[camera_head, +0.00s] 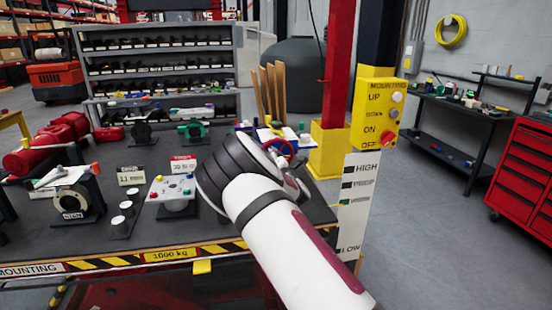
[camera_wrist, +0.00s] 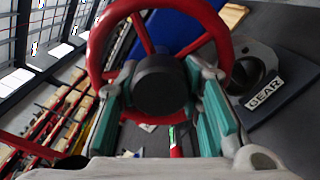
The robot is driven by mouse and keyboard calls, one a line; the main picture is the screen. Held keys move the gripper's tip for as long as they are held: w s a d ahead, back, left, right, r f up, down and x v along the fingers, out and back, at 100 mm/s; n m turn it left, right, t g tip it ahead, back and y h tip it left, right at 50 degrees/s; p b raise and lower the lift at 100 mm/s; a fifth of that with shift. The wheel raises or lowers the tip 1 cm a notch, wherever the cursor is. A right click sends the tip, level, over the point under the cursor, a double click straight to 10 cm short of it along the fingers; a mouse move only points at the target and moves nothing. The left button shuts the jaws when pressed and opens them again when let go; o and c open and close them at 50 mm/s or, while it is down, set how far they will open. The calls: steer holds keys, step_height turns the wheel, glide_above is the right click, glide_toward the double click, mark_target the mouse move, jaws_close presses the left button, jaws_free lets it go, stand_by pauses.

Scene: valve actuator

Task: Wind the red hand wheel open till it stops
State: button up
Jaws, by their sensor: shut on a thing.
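The red hand wheel (camera_wrist: 97,42) fills the upper middle of the wrist view, with red spokes running to a dark round hub (camera_wrist: 160,84). My gripper (camera_wrist: 161,78) has one teal-padded finger on each side of this hub, inside the span of the rim, and is shut on the wheel. Exactly where the pads touch is hard to see. In the head view a small part of the red wheel (camera_head: 289,142) shows just beyond my wrist, at the right end of the workbench (camera_head: 110,238). My arm hides most of the gripper there.
A dark plate labelled GEAR (camera_wrist: 268,95) lies right of the wheel in the wrist view. A yellow control box (camera_head: 377,115) and a red post (camera_head: 340,60) stand right of the wheel. Valve parts and signs crowd the bench's left. A red drawer cabinet (camera_head: 520,175) stands far right.

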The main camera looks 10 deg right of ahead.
stand_by(0.4)
steer(key=o, duration=0.9)
steer(key=shift+c, duration=0.2)
steer(key=s, duration=1.2)
steer(key=shift+d, duration=0.1)
